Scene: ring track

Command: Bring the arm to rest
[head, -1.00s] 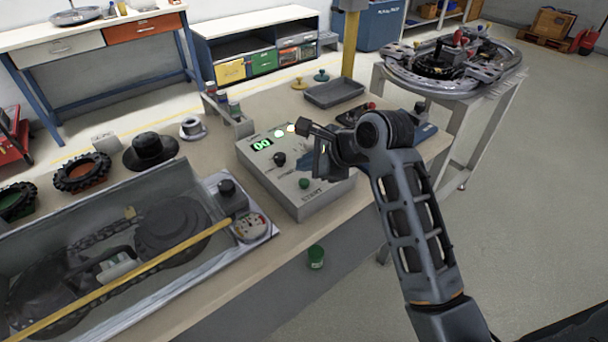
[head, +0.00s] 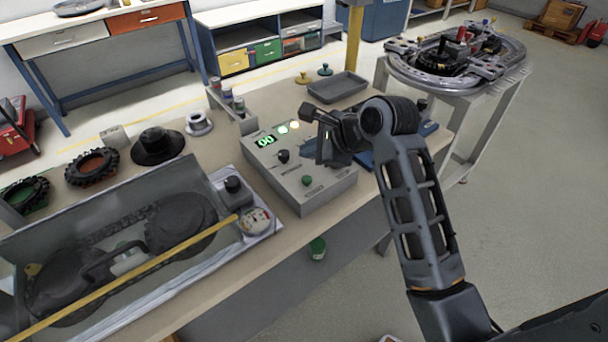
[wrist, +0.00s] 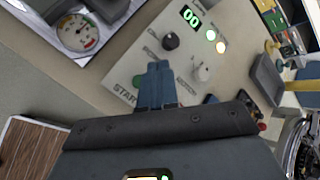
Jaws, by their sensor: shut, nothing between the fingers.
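My arm reaches from the bottom right of the head view over the workbench (head: 292,235). My gripper (head: 318,158) is partly hidden by its own wrist and hangs by the right side of a grey control box (head: 325,193). In the wrist view my gripper (wrist: 153,68) shows its blue fingers together, with nothing between them. The fingers overlap the face of the control box (wrist: 140,54) in that view. I cannot tell how far above the box they are. The box has a lit green display (head: 264,141), lit lamps, a black knob and a green button (head: 307,180).
A clear-covered case (head: 215,262) with a yellow edge bar lies left of the box. A gauge (head: 256,220) sits at its corner. A grey tray (head: 338,87) and a yellow post (head: 353,45) stand behind. A ring track (head: 455,62) is on a stand at right. Floor at right is clear.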

